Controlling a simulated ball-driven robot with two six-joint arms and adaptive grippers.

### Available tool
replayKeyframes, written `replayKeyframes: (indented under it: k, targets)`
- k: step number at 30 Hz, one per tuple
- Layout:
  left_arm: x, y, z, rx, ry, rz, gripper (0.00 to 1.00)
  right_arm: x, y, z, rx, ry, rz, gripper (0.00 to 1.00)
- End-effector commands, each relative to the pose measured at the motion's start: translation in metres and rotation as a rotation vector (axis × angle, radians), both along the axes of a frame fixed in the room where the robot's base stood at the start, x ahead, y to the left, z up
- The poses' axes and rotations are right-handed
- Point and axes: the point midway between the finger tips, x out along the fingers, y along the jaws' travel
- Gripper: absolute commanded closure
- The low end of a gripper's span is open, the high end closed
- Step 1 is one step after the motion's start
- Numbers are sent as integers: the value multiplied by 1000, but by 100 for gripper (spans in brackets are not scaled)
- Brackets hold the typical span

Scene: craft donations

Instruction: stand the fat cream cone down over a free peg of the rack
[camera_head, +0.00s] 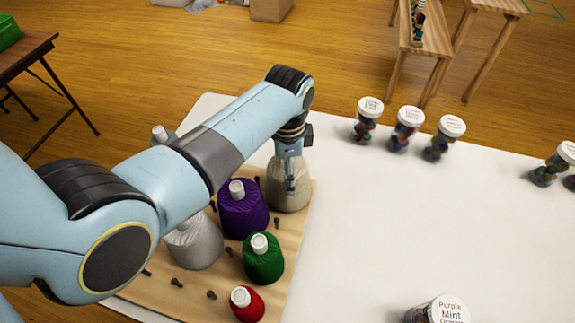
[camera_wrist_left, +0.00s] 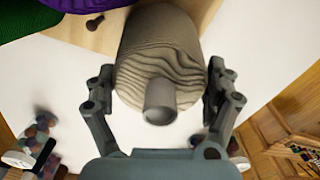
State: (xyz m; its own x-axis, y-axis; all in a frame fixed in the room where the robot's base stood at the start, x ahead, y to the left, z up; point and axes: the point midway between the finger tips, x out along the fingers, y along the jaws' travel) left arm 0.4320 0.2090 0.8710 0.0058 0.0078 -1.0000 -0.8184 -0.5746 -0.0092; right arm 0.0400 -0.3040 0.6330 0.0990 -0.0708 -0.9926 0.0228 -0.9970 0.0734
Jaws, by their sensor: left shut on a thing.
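The fat cream cone (camera_head: 289,188) is upright at the rack's far right corner, its tip up between my fingers. My left gripper (camera_head: 290,172) comes down from above and is shut on it. In the left wrist view the fingers (camera_wrist_left: 160,88) grip the cream cone (camera_wrist_left: 160,50) on both sides. Whether its base touches the rack or hangs just above it, I cannot tell. The rack (camera_head: 222,278) is a tan board with short dark pegs; bare ones include a front peg (camera_head: 211,294) and a left peg (camera_head: 177,283). My right gripper is not in view.
Purple (camera_head: 243,212), silver (camera_head: 196,245), green (camera_head: 263,262) and red (camera_head: 247,306) cones stand on the rack. Another pale tip (camera_head: 160,133) shows behind my arm. Lidded jars (camera_head: 407,128) stand along the white table's far edge. The table's middle (camera_head: 400,220) is clear.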

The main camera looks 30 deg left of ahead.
Motion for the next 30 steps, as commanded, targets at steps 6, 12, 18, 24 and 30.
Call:
replayKeyframes:
  k: [6, 12, 18, 24, 30]
  targets:
    - [1, 0, 1, 0, -1, 0, 71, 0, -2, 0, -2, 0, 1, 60]
    - [1, 0, -2, 0, -1, 0, 71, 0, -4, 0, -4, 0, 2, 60]
    - [1, 0, -4, 0, -2, 0, 8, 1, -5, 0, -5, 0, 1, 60]
    - [0, 0, -4, 0, -1, 0, 0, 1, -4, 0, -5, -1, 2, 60]
    - [0, 0, -1, 0, 0, 0, 0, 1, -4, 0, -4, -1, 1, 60]
